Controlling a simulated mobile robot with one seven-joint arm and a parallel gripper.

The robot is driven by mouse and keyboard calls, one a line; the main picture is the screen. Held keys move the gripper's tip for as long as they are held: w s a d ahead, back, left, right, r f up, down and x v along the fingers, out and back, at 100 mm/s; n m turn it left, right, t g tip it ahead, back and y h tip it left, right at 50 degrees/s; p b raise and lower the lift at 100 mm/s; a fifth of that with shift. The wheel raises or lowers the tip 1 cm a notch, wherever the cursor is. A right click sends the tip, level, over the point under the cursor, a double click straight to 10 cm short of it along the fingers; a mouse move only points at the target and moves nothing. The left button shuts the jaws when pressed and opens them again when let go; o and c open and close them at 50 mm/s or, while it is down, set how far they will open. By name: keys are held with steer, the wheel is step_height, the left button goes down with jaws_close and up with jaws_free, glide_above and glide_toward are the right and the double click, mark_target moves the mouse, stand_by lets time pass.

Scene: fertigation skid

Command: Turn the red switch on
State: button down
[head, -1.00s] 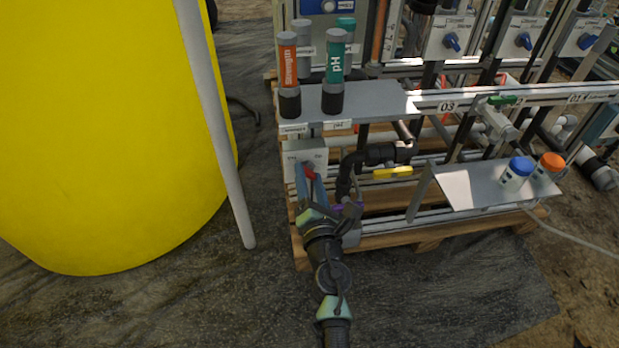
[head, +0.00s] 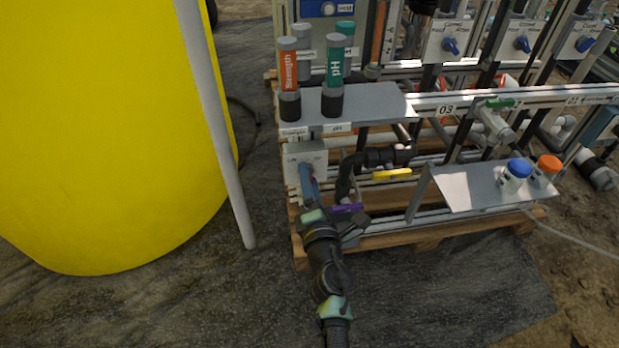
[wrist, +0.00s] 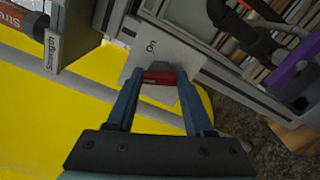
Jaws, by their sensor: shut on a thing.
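The red switch (wrist: 159,78) shows in the wrist view as a short red handle on a light grey box (wrist: 168,55). An "On" label is printed on the box above it. My gripper (wrist: 160,82) has its two blue fingers on either side of the red handle and is shut on it. In the head view, the box (head: 308,158) stands under the left end of the grey shelf, and my gripper (head: 306,174) reaches its front from below. The red handle is hidden behind my fingers there.
Red "Strength" (head: 288,68) and green "pH" (head: 335,65) bottles stand on the shelf (head: 375,102) above. A yellow-handled valve (head: 391,174) and a purple handle (head: 347,208) are close on the right. A grey pole (head: 222,145) and yellow tank (head: 100,130) stand left.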

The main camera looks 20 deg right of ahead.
steer(key=m+p, duration=0.4)
steer(key=m, duration=0.9)
steer(key=shift+f, duration=0.1)
steer(key=shift+m, duration=0.3)
steer(key=shift+c, duration=1.4)
jaws_free()
steer(key=p+v, duration=0.4)
steer(key=v, duration=0.9)
steer(key=shift+p, duration=0.35)
